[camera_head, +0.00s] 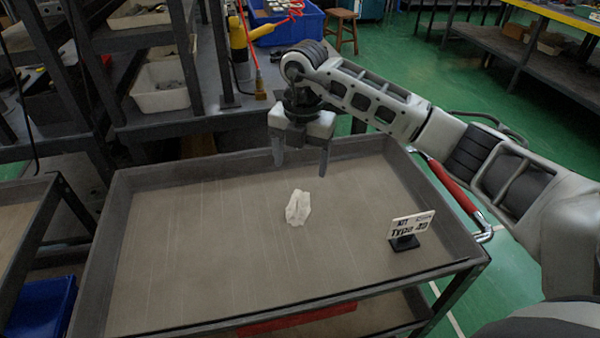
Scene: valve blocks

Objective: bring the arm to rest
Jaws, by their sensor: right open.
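My right gripper (300,162) hangs over the far part of a grey tray cart (190,262), fingers pointing down. Its two fingers are apart and nothing is between them. A small white block (298,208) lies on the tray floor, nearer to me than the gripper and apart from it. My right arm (385,105) reaches in from the right side of the picture. My left gripper is not in view.
A small sign reading "KIT Type" (411,226) stands at the tray's right. A red cart handle (453,187) is beyond the right rim. Behind are a workbench with a yellow tool (238,38), a blue bin (285,22) and a stool (341,28). Much of the tray floor is bare.

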